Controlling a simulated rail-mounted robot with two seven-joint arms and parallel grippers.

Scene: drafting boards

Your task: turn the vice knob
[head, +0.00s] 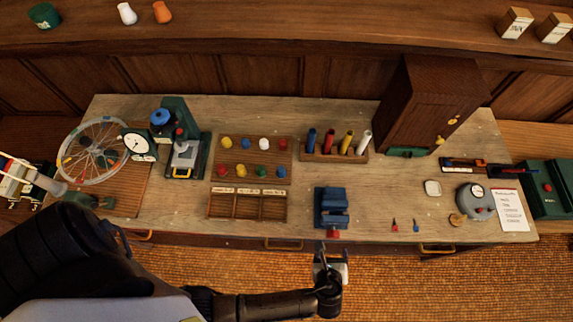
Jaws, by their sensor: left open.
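A blue vice (332,205) sits near the front edge of the workbench, right of centre. Its red knob (333,234) is at the front, at the bench edge. My left gripper (330,250) is just in front of and below the knob, over the floor side of the bench edge. It is open and appears empty. Whether its fingers touch the knob cannot be told from this view. My right gripper is not in view.
A wooden sorting tray (248,207) lies left of the vice. A rack of coloured cylinders (335,158) stands behind it. Small red (394,225) and blue (416,225) pieces lie to the right. A brown cabinet (425,105) stands at the back right. Bench wood around the vice is clear.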

